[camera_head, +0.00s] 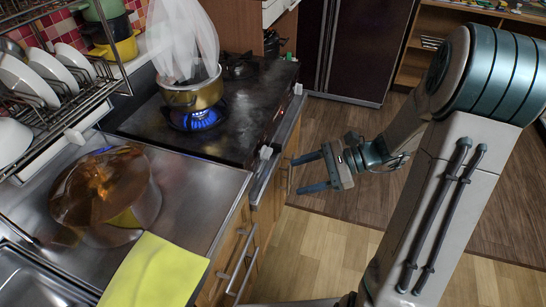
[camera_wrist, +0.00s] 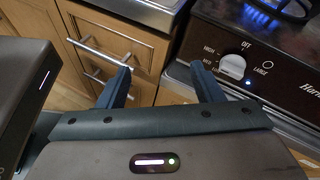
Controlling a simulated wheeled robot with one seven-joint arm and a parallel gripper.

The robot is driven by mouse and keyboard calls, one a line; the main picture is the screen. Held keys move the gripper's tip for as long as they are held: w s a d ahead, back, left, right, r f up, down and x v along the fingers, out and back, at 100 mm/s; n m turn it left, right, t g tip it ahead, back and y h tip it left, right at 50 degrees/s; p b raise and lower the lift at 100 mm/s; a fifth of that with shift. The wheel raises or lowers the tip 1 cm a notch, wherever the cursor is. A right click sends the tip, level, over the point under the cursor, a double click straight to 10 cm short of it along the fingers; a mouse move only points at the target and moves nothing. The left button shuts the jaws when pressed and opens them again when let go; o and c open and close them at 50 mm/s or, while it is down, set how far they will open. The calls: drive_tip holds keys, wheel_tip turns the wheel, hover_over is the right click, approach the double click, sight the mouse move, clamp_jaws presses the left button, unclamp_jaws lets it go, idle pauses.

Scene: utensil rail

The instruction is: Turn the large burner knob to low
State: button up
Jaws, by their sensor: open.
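The white burner knob (camera_wrist: 232,66) is on the dark stove front panel, at the right of the wrist view. "OFF" is printed above it, "HIGH" to its left and "LARGE" to its right; its exact setting is hard to read. A small light glows beside it. In the head view a white knob (camera_head: 265,153) sits at the stove's near front corner. My gripper (camera_head: 296,175) is open and empty in front of the stove, apart from the knob. In the wrist view my gripper (camera_wrist: 161,68) has its right finger just left of the knob.
A lit burner (camera_head: 194,118) burns blue under a brass-coloured pot (camera_head: 192,92) with a translucent whitish plume above. Another white knob (camera_head: 298,89) is farther along the stove front. Drawer handles (camera_wrist: 98,51) stick out beside the stove. Floor right of the stove is clear.

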sight(271, 154)
drive_tip(key=w+d+f+m+t+y+b, duration=0.2)
drive_tip(key=w+d+f+m+t+y, duration=0.1)
drive_tip(key=w+d+f+m+t, duration=0.3)
drive_tip(key=shift+m+t, duration=0.3)
drive_tip(key=shift+m, duration=0.2)
drive_tip(key=x, duration=0.9)
drive_tip(key=w+x, duration=0.1)
drive_tip(key=x, duration=0.4)
drive_tip(key=shift+w+d+r+b, duration=0.1)
drive_tip(key=shift+r+b, duration=0.25)
drive_tip(key=c, duration=0.9)
